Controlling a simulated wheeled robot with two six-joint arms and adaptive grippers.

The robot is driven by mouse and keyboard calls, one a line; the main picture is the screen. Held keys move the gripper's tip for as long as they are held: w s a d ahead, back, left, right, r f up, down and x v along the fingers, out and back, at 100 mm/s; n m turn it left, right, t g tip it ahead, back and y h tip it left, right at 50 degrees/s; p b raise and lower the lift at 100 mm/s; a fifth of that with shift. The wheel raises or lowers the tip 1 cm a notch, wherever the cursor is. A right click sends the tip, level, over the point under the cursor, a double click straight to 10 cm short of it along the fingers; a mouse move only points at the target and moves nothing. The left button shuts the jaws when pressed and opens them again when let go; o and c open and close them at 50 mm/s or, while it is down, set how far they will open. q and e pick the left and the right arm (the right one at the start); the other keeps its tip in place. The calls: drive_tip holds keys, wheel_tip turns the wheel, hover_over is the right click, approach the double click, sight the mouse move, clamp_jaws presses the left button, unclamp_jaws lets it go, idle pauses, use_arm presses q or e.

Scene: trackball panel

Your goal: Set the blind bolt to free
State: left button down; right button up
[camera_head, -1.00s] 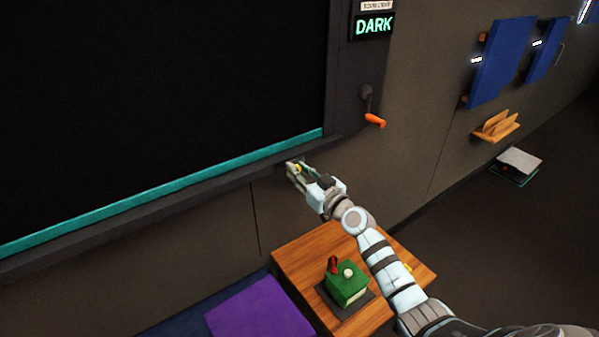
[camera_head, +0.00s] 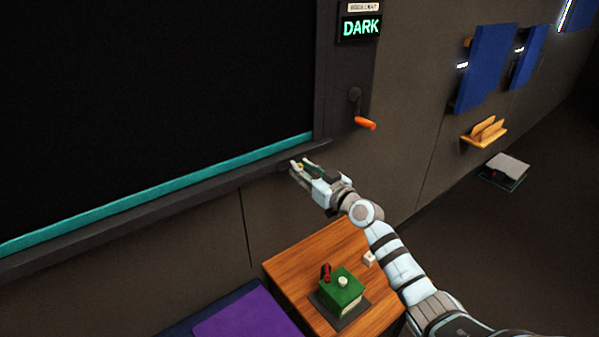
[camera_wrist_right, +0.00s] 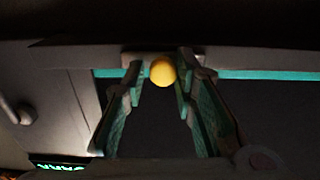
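A round yellow knob (camera_wrist_right: 162,70), which I take to be the bolt's handle, sits at a dark rail under the blind's teal bottom edge (camera_head: 200,180). It is small in the head view (camera_head: 299,166). My right gripper (camera_head: 301,166) is at the rail, below the blind's right corner. In the wrist view its two fingers (camera_wrist_right: 160,78) stand apart on either side of the knob. A thin gap shows on the left of the knob; contact on the right is unclear. The bolt's body is hidden. My left gripper is out of view.
A crank with an orange handle (camera_head: 365,123) hangs beside the blind, under a sign (camera_head: 360,27) reading DARK. A wooden table (camera_head: 290,268) below holds a green box (camera_head: 341,290) with a red lever. Blue panels (camera_head: 486,68) and a wooden rack (camera_head: 484,132) are on the wall at right.

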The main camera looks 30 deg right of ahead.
drive_tip(key=shift+o, duration=1.1)
drive_tip(key=shift+d, duration=0.15)
drive_tip(key=s, duration=0.7)
drive_tip(key=shift+s+d, duration=0.25)
drive_tip(key=shift+d, duration=0.2)
drive_tip(key=shift+f, duration=0.15)
